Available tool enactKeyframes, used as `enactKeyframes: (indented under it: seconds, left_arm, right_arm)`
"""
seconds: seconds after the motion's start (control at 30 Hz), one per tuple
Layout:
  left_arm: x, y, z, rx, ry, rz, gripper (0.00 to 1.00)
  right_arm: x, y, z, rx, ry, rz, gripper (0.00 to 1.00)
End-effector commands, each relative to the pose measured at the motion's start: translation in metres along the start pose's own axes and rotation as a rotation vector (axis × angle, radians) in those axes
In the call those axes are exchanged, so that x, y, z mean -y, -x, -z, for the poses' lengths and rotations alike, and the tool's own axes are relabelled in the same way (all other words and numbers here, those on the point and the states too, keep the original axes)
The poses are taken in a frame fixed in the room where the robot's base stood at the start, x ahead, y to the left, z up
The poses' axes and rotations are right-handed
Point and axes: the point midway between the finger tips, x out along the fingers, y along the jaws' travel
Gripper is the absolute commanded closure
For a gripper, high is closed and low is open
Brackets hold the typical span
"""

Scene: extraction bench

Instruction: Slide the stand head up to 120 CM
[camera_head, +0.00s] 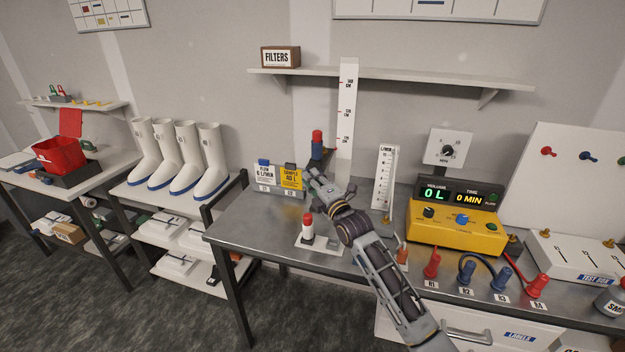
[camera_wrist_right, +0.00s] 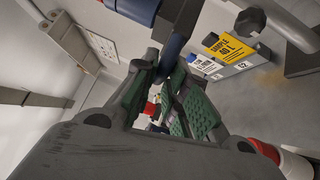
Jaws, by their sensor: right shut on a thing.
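The stand head (camera_head: 317,139), with a red upper part and a dark blue lower part, stands just left of the tall white scale (camera_head: 347,125) with red CM marks. My right gripper (camera_head: 318,180) is just under the visible red and blue part and shut on the stand head's dark blue part. In the wrist view the blue part (camera_wrist_right: 172,50) passes between the green-padded fingers (camera_wrist_right: 165,75). The gripper and forearm hide the lower part of the stand. The red part is near the lower marks of the scale; the exact reading is too small to tell. My left gripper is not in view.
A white plate with a red-capped white post (camera_head: 307,229) is on the bench below the gripper. A flow scale (camera_head: 384,180) and a yellow pump (camera_head: 455,230) stand to the right. A wall shelf (camera_head: 420,80) runs above.

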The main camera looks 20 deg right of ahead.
Motion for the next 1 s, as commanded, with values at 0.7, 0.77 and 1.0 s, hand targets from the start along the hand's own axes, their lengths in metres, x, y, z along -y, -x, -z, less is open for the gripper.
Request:
enactKeyframes:
  seconds: [0.7,0.77,1.0]
  left_arm:
    - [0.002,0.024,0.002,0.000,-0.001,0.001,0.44]
    - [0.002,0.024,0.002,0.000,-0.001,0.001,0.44]
    - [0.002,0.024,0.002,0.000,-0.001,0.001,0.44]
  right_arm:
    - [-0.042,-0.005,-0.008,0.004,0.011,-0.016,1.00]
    - [-0.042,-0.005,-0.008,0.005,0.011,-0.016,1.00]
    - [-0.041,-0.005,-0.007,0.004,0.008,-0.014,0.66]
